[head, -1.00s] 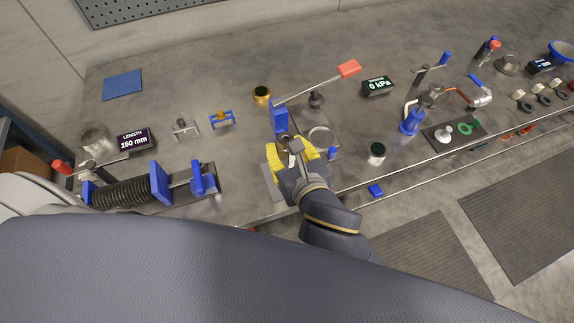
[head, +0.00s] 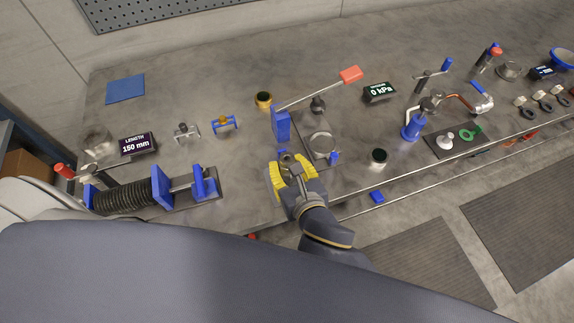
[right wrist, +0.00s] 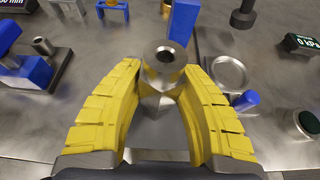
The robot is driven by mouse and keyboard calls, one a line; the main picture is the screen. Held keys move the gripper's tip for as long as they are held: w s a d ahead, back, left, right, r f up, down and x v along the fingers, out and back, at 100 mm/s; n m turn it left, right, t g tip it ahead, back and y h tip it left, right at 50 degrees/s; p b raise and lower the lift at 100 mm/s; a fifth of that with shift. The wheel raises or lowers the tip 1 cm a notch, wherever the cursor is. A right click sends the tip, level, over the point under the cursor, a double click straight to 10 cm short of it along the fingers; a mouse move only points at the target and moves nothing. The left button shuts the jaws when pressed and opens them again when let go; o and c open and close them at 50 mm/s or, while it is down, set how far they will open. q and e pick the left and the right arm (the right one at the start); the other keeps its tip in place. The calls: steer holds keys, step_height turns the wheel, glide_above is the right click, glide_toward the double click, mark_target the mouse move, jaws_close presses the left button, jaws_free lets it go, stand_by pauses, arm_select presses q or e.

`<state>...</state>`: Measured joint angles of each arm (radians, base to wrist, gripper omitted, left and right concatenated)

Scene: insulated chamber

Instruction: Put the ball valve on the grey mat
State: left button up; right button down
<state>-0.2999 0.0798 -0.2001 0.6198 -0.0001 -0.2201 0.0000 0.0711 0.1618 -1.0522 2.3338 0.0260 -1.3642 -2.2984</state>
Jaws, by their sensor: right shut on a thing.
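My right gripper (head: 291,178) has its yellow fingers closed around a metal fitting with a round bore facing up, which I take as the ball valve (head: 286,159). In the right wrist view, the ball valve (right wrist: 165,58) sits between the fingertips of the right gripper (right wrist: 164,85), its lower part partly hidden by them. A paler grey patch, likely the grey mat (right wrist: 172,135), shows below between the fingers. In the head view the gripper covers most of that spot. I cannot tell whether the valve touches the mat. My left gripper is not in view.
A blue upright block (head: 281,126) with a red-ended lever (head: 350,75) stands just behind the gripper. A metal ring (head: 322,144) and a dark-topped cylinder (head: 379,157) lie to the right. Bench room between bellows and gripper is clear.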

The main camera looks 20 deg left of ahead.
steer(key=shift+f, duration=0.1)
steer(key=c, duration=1)
jaws_free()
steer(key=shift+o, duration=0.2)
